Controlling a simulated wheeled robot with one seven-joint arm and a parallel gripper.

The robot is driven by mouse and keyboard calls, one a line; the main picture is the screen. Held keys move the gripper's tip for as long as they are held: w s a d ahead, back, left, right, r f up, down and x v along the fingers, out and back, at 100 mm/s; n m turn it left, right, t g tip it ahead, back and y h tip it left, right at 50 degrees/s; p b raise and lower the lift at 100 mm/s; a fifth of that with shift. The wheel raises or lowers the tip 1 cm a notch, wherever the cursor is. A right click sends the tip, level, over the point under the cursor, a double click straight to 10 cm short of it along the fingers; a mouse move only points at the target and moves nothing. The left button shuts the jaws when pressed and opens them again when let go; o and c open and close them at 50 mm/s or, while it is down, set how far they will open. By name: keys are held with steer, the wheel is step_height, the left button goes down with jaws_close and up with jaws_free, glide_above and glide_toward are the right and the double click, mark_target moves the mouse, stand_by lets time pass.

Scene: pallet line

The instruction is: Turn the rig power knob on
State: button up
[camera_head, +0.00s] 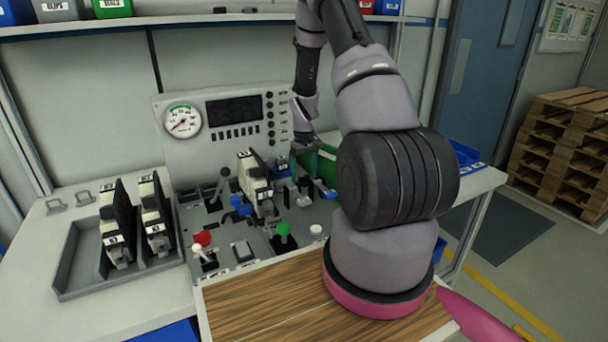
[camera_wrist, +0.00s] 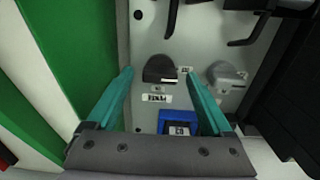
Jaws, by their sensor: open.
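The rig power knob (camera_wrist: 160,69) is a dark, rounded knob on a grey panel in the wrist view, with a label reading POWER just below it. My gripper (camera_wrist: 158,74) is open, and its two teal fingers show on either side of the knob. I cannot tell whether they touch it or how far above it they are. In the head view my gripper (camera_head: 306,162) is over the right part of the rig (camera_head: 222,162), partly hidden by my own arm. I cannot make out the knob in that view.
A blue-framed switch (camera_wrist: 180,119) sits just below the knob, and a grey knob (camera_wrist: 226,75) is to its right. A green box (camera_wrist: 76,35) stands close on the left. Dark parts crowd the right. A grey tray (camera_head: 77,262) lies left of the rig.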

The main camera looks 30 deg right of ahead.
steer(key=shift+f, duration=0.2)
steer(key=shift+c, duration=0.3)
jaws_close()
